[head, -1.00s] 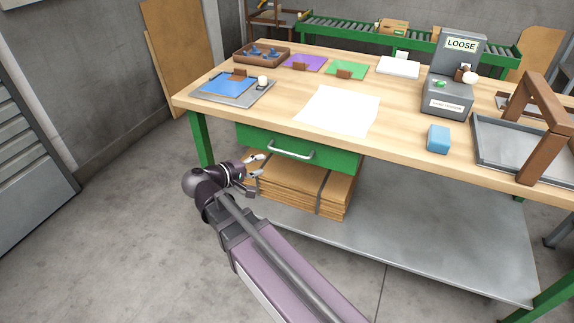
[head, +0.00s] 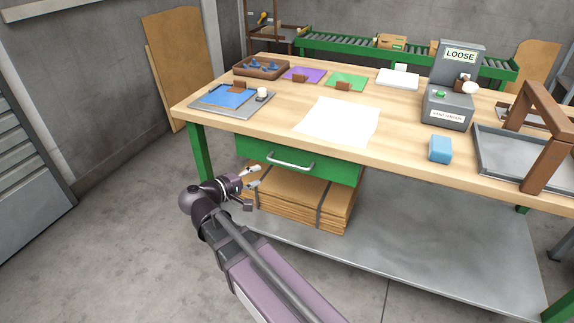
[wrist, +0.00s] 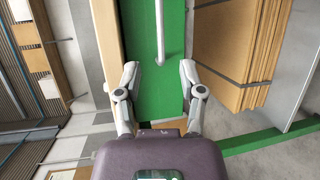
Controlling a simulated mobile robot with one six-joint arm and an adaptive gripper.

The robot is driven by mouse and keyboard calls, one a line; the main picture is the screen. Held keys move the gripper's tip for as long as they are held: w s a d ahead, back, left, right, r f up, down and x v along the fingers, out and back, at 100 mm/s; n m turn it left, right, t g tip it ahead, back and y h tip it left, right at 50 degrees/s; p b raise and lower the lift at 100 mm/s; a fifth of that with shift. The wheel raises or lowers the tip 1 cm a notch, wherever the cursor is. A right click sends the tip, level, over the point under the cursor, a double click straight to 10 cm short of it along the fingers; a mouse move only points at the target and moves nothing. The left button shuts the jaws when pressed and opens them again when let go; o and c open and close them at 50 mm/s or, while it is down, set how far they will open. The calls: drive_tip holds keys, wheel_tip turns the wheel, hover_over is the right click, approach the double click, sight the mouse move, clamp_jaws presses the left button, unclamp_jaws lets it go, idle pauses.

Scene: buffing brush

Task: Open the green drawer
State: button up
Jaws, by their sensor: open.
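The green drawer (head: 325,167) is under the front edge of the wooden workbench and looks shut. Its pale bar handle (head: 291,162) runs along the drawer front. In the wrist view the green front (wrist: 143,92) and the handle (wrist: 160,30) appear turned on their side. My gripper (head: 254,177) is in front of and to the left of the handle in the head view. In the wrist view my gripper (wrist: 159,78) has its fingers spread apart with nothing between them, and the handle lies ahead of the fingertips, apart from them.
The workbench (head: 400,147) has a blue block (head: 440,149) and a grey tray near its front. Stacked flat cardboard (head: 300,200) lies on the lower shelf (head: 400,255) beneath the drawer. Open floor (head: 120,230) lies to the left.

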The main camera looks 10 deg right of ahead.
sight(286, 163)
drive_tip(key=shift+b+x, duration=1.15)
drive_tip(key=shift+x, duration=5.1)
